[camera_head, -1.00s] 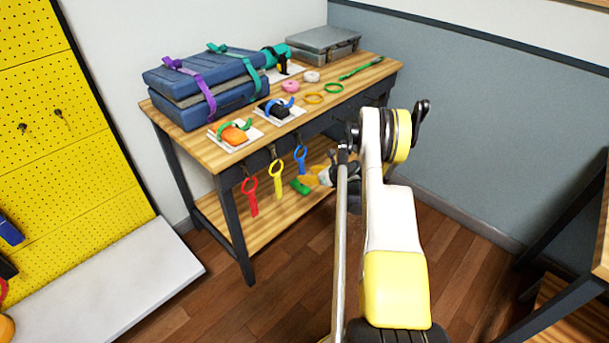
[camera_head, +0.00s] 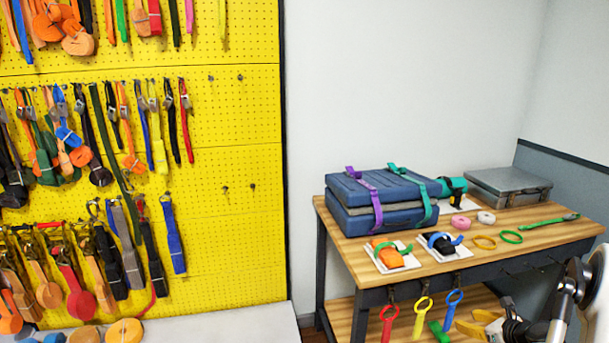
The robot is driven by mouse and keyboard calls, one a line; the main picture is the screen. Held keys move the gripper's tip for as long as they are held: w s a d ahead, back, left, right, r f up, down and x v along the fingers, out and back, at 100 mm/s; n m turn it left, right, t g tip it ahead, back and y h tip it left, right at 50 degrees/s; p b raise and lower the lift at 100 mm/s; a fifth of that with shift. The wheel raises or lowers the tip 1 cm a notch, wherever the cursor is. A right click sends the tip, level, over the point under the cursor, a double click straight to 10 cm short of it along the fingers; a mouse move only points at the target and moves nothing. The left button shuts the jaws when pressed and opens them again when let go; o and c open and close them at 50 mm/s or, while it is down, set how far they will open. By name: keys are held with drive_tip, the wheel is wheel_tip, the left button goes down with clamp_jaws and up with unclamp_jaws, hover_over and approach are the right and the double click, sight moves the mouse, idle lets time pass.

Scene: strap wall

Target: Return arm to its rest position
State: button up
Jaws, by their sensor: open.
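My arm (camera_head: 598,295) shows only in part at the lower right edge of the head view, as a white link and a dark and silver joint. My gripper (camera_head: 512,328) is a small dark shape low in front of the table, partly cut off by the bottom edge. It is open, and I see nothing held in it. A yellow item (camera_head: 487,318) shows just left of it; I cannot tell whether they touch.
A wooden table (camera_head: 470,262) bears blue strapped cases (camera_head: 385,200), a grey case (camera_head: 510,186) and small straps. Red (camera_head: 387,322), yellow (camera_head: 420,318) and blue (camera_head: 452,308) loops hang at its front. A yellow pegboard (camera_head: 225,230) with many straps stands left, above a pale ledge (camera_head: 240,327).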

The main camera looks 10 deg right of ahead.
drive_tip(key=s+a+r+n+g, duration=0.25)
drive_tip(key=a+r+n, duration=1.15)
drive_tip(key=a+r, duration=0.75)
drive_tip(key=s+a+r+n, duration=0.2)
drive_tip(key=s+a+n, duration=0.6)
drive_tip(key=s+n, duration=0.1)
drive_tip(key=s+a+r+n+g+h, duration=0.1)
drive_tip(key=s+a+r+n, duration=0.1)
drive_tip(key=s+a+n, duration=0.7)
drive_tip(key=s, duration=0.3)
drive_tip(key=shift+a+n, duration=0.25)
drive_tip(key=shift+n, duration=0.05)
drive_tip(key=shift+w, duration=0.1)
